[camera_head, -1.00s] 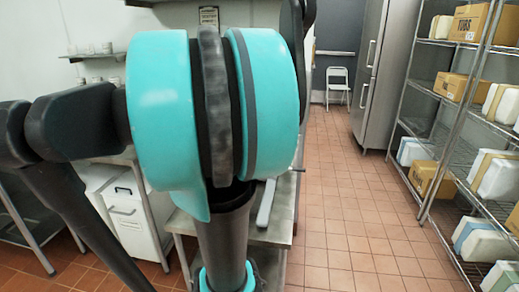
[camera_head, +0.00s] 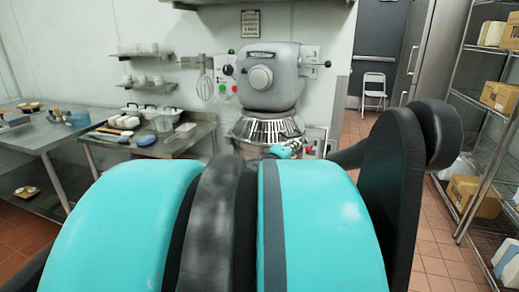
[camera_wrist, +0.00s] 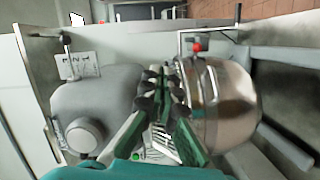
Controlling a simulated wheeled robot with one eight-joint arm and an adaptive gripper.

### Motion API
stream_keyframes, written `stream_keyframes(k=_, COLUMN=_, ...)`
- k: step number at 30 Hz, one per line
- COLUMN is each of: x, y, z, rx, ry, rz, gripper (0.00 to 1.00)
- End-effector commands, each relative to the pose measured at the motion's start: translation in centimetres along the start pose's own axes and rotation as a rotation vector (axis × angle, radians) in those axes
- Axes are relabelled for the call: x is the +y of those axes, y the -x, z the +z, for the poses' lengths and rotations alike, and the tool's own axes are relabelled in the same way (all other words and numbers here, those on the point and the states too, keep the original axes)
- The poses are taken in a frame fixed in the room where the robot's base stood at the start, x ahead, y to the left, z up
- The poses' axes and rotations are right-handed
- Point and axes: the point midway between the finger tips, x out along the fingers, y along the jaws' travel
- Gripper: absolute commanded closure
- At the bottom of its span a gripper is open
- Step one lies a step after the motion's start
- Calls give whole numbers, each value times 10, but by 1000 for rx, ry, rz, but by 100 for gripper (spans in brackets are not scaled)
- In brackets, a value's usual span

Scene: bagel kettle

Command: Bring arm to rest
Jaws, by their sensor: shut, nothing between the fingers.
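My gripper (camera_wrist: 165,88) shows in the wrist view, with dark knuckles and green finger pads. Its fingers are together and hold nothing. Behind it is a grey stand mixer head (camera_wrist: 98,100), seen sideways, and a shiny steel bowl (camera_wrist: 225,103). I cannot tell how near the fingers are to them. In the head view, my large teal and black arm joint fills the lower middle. A small teal part of my arm shows beyond it, in front of the mixer's wire guard (camera_head: 265,128). The gripper's fingers cannot be made out there.
The mixer (camera_head: 270,78) stands by the back wall. A steel table (camera_head: 165,147) with tubs and utensils is left of it, and another table (camera_head: 30,135) is further left. A wire rack (camera_head: 490,140) with boxes stands at right. Tiled floor (camera_head: 345,128) shows beside the mixer.

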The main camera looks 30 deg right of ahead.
Motion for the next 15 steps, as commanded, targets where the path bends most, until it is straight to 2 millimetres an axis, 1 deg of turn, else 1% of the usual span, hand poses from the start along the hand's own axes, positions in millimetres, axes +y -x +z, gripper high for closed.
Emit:
stream_keyframes(k=3, x=3, y=6, z=11, rx=-3, ry=-1, rz=1, gripper=100)
stream_keyframes(k=7, x=5, y=10, z=18, rx=-2, ry=-1, rz=0, gripper=100)
stream_keyframes(k=12, x=6, y=14, z=23, rx=0, ry=-2, rz=-1, gripper=100)
stream_keyframes(k=15, x=1, y=15, z=22, rx=-2, ry=-24, rz=-16, gripper=100)
